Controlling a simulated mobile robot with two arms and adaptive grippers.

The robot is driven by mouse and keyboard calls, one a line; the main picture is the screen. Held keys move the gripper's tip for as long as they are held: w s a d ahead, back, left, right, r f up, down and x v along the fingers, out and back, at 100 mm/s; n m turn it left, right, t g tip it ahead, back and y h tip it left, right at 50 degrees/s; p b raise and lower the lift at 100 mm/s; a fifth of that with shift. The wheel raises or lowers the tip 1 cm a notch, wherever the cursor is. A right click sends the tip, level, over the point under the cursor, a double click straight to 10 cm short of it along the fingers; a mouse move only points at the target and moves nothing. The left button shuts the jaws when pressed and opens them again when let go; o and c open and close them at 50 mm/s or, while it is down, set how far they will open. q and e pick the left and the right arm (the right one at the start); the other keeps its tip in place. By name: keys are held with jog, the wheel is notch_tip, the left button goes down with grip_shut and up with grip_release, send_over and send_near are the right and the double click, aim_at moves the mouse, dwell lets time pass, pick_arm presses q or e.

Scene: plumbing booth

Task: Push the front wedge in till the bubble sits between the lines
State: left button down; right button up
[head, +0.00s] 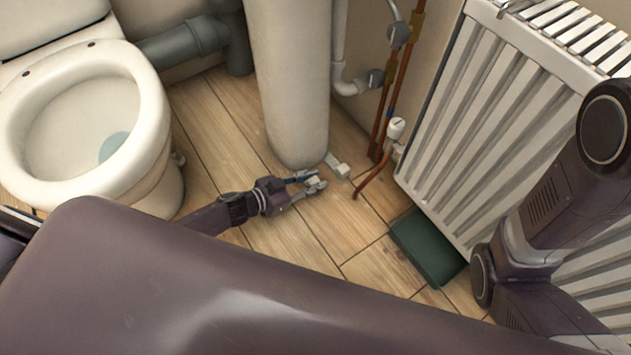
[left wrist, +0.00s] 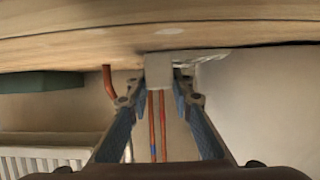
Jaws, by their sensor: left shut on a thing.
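My left gripper (head: 313,183) is low over the floor in front of the pale round pedestal (head: 292,85). It is shut on a small pale grey block (left wrist: 159,70), which looks like a wedge and sits between the fingertips in the left wrist view. Another small pale wedge-like piece (head: 338,165) lies on the floor at the pedestal's foot, just beyond the gripper; whether it touches the pedestal is hard to tell. No bubble or level lines show in either view. My right gripper is out of view; only part of my right arm shows at the right.
A toilet (head: 150,120) stands at the left. Copper pipes (head: 398,75) with a white valve (head: 396,128) rise right of the pedestal. A white radiator (head: 480,130) and a dark green box (head: 428,248) stand further right. Wooden floor (head: 300,235) near the gripper is clear.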

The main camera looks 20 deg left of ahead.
pick_arm(q)
jog(key=c, duration=1.7)
grip_release()
jog(key=v, duration=1.2)
